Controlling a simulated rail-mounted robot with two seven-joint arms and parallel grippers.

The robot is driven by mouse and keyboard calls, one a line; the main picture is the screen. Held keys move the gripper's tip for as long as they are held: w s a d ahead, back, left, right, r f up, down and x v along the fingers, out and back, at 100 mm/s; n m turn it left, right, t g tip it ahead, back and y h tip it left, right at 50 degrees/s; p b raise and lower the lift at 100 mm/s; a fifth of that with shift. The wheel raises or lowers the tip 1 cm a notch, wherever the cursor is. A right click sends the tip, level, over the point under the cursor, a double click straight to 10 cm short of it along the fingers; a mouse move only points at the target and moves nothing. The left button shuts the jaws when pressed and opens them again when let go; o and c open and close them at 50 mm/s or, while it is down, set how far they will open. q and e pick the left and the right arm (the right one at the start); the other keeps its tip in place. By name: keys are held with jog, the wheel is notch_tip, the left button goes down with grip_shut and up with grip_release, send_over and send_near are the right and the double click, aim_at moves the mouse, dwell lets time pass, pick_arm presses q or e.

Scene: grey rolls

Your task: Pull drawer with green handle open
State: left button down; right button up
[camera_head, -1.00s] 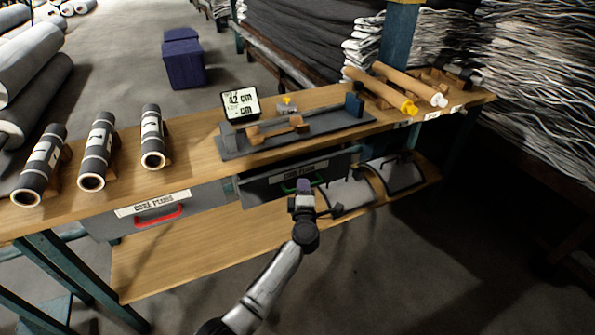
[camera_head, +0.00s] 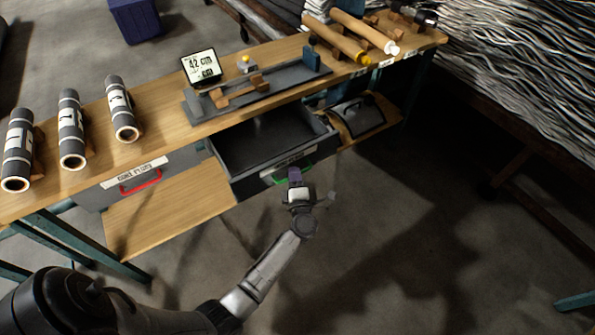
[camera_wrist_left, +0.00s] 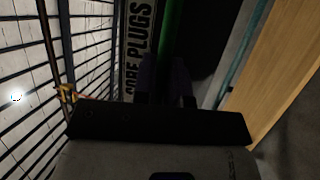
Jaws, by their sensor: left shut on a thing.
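The drawer (camera_head: 265,140) with the green handle (camera_head: 279,180) stands pulled out from under the workbench, and its dark inside shows no contents. My left gripper (camera_head: 294,176) is at the drawer's front and shut on the green handle, partly covering its right part. In the left wrist view the green handle (camera_wrist_left: 172,35) runs between the fingers (camera_wrist_left: 166,82), beside a label reading "CORE PLUGS" (camera_wrist_left: 138,45). My right gripper is not in view.
A shut drawer with a red handle (camera_head: 140,181) is to the left. The wooden bench top (camera_head: 170,128) holds several grey rolls, a measuring fixture (camera_head: 260,87) with a display (camera_head: 201,68), and tan rolls. A lower shelf (camera_head: 170,212) is below. Floor in front is clear.

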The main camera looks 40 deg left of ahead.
pick_arm(q)
jog(key=c, duration=1.2)
grip_release()
jog(key=p+v, duration=0.2)
jog(key=v, duration=1)
jog(key=shift+w, duration=0.1)
